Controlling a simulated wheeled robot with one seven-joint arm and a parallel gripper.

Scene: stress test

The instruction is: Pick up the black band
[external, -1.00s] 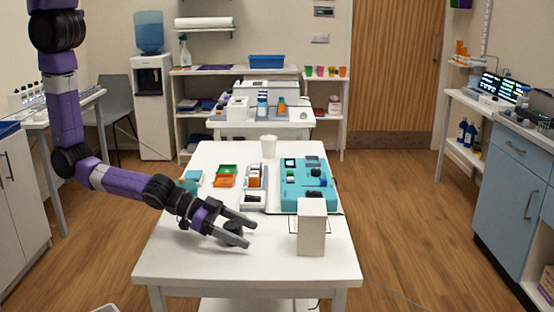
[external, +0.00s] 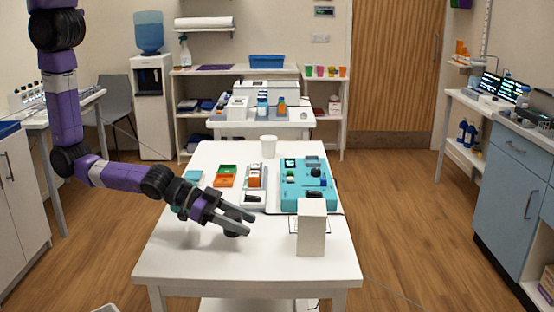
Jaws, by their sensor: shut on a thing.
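My gripper (external: 246,225) is over the left front part of the white table, pointing right. The black band (external: 234,215) is a small dark shape between its two grey fingers, mostly hidden by them. The gripper is shut on it and appears to hold it a little above the tabletop, with a soft shadow below.
The white table (external: 190,262) is bare at its front left. A pale upright box (external: 311,228) stands right of my gripper. Behind are a teal case (external: 318,201), green and orange trays (external: 225,181) and a white cup (external: 268,146).

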